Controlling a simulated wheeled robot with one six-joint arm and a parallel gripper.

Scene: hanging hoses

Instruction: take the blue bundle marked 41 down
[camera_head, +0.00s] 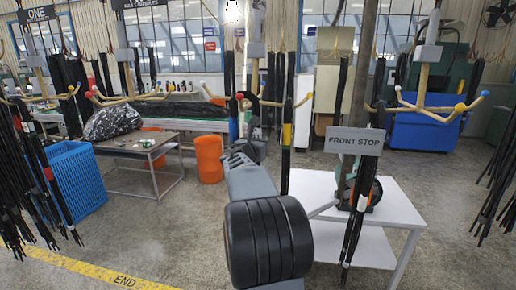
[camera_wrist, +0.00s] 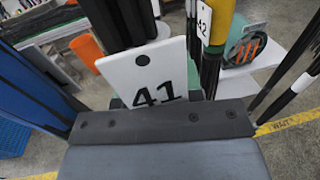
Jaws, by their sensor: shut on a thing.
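A white tag marked 41 (camera_wrist: 146,75) fills the middle of the wrist view, right in front of my gripper (camera_wrist: 158,101). Dark hoses (camera_wrist: 118,18) of the bundle run up behind the tag. In the head view, the bundle with a blue band (camera_head: 233,130) hangs upright below a wooden hook rack, just left of my gripper (camera_head: 247,143). My gripper is shut on the bundle marked 41; my own arm and the tag hide the grip itself. A long blue shape (camera_wrist: 32,85) stands close at the left of the wrist view; I cannot tell if it is the band.
A neighbouring bundle with a yellow band (camera_head: 287,134) and tag 42 (camera_wrist: 204,20) hangs close on the right. A bundle with a FRONT STOP sign (camera_head: 354,141) hangs before a white table (camera_head: 398,212). A blue crate (camera_head: 76,184) and orange bin (camera_head: 208,158) stand left.

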